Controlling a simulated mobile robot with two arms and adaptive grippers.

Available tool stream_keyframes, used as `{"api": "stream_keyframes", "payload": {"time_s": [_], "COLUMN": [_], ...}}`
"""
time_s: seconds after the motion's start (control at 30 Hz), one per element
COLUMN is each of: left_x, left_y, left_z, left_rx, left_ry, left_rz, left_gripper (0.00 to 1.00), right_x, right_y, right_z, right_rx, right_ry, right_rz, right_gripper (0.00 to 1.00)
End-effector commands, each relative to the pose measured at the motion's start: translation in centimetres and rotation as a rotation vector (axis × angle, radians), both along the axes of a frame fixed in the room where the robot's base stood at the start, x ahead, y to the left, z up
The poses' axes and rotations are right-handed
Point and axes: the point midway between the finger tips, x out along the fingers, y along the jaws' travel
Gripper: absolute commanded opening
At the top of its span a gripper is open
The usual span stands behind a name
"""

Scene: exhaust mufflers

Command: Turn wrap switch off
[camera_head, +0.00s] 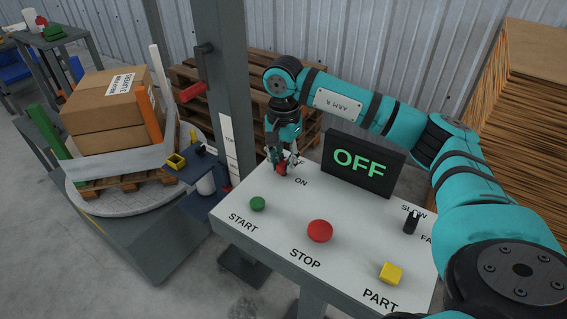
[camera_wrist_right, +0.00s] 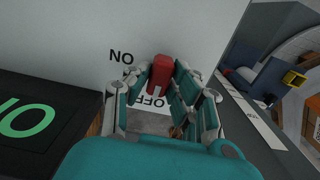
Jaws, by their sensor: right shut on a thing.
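The wrap switch is a small red knob (camera_head: 282,169) at the back left of the white control panel (camera_head: 265,222), beside the ON label and a partly covered OFF label. It also shows as a red block (camera_wrist_right: 161,70) in the right wrist view, between the fingers. My right gripper (camera_head: 283,160) reaches down from above and is shut on it; the fingers (camera_wrist_right: 162,84) lie on both sides of it. The display (camera_head: 362,163) reads OFF in green. The fingers hide part of the switch base. My left gripper is not in view.
The panel also has a green START button (camera_head: 257,204), a red STOP button (camera_head: 320,231), a yellow PART button (camera_head: 391,273) and a black SLOW knob (camera_head: 411,222). A grey column (camera_head: 222,70) and a turntable with boxes (camera_head: 112,110) stand to the left.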

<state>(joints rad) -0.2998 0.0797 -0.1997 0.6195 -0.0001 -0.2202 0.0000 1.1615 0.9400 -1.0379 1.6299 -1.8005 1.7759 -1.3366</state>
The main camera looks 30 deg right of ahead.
Motion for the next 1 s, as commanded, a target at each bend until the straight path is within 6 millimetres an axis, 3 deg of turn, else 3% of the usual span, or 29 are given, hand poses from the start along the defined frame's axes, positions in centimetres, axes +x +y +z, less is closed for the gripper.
{"api": "stream_keyframes", "payload": {"time_s": [0.6,0.63,0.77,1.0], "left_x": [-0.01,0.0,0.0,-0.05], "left_y": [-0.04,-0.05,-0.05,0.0], "left_z": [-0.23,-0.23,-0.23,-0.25], "left_rx": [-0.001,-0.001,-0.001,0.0], "left_ry": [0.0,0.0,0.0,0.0], "left_rz": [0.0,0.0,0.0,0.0], "left_gripper": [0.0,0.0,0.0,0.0], "right_x": [0.08,0.08,0.06,0.04], "right_y": [-0.04,-0.04,-0.03,-0.01], "right_z": [0.17,0.17,0.13,0.06], "right_rx": [0.001,0.001,0.0,0.001], "right_ry": [-0.004,-0.004,-0.003,-0.002], "right_rz": [0.04,0.04,0.04,0.039], "right_gripper": [0.0,0.24,0.41,0.44]}}
